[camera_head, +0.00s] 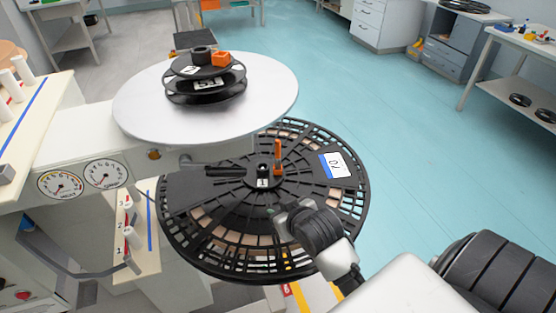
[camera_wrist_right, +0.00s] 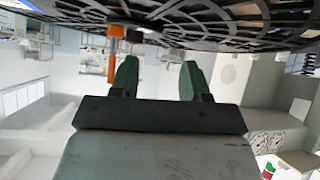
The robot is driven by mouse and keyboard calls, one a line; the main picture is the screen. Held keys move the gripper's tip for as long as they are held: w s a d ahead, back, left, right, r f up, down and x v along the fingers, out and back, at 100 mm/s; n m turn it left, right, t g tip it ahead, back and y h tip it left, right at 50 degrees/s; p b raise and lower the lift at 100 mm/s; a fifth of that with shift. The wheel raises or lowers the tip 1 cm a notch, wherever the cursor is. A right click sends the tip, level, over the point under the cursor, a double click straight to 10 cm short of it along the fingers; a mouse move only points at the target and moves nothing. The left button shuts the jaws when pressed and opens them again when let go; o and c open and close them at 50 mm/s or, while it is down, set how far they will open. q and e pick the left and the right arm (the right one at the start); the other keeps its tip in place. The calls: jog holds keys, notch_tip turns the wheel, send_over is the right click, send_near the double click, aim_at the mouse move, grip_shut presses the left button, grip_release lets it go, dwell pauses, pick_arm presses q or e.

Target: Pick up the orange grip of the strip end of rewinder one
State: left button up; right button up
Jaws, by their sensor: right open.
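A small upright orange grip (camera_head: 277,155) stands beside the hub of the large black slotted reel (camera_head: 215,222), near a white label marked 1 (camera_head: 263,183). In the right wrist view, the orange grip (camera_wrist_right: 112,66) hangs down from the black reel (camera_wrist_right: 215,28), left of the left finger and outside the gap. My right gripper (camera_head: 277,211) is over the near side of the reel, on the near side of the grip. In the wrist view its two green fingers (camera_wrist_right: 158,78) are apart with nothing between them. My left gripper does not show.
A white round plate (camera_head: 135,105) carrying a smaller black reel (camera_head: 205,88) with an orange block (camera_head: 221,59) overhangs the large reel's far left. A cabinet with two gauges (camera_head: 83,178) stands at left. The blue floor (camera_head: 420,170) at right is clear.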

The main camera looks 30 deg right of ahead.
aim_at(279, 147)
jog(key=w+d+r+m+t+h, duration=0.3)
jog(key=w+d+r+t, duration=0.4)
jog(key=w+d+r, duration=0.35)
jog(key=f, duration=0.2)
jog(key=w+a+f, duration=0.1)
jog(key=f, duration=0.3)
jog(key=shift+w+a+f, duration=0.2)
jog(key=shift+a+f, duration=0.05)
jog(key=shift+w+f, duration=0.15)
jog(key=shift+f, duration=0.2)
jog(key=shift+w+d+r, duration=0.15)
jog(key=shift+w, duration=0.25)
jog(key=x, duration=0.6)
jog(key=shift+w, duration=0.2)
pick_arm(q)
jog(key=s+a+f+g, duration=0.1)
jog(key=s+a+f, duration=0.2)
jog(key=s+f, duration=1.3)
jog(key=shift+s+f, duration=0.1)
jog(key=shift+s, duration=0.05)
pick_arm(e)
jog(key=shift+c, duration=0.4)
grip_shut()
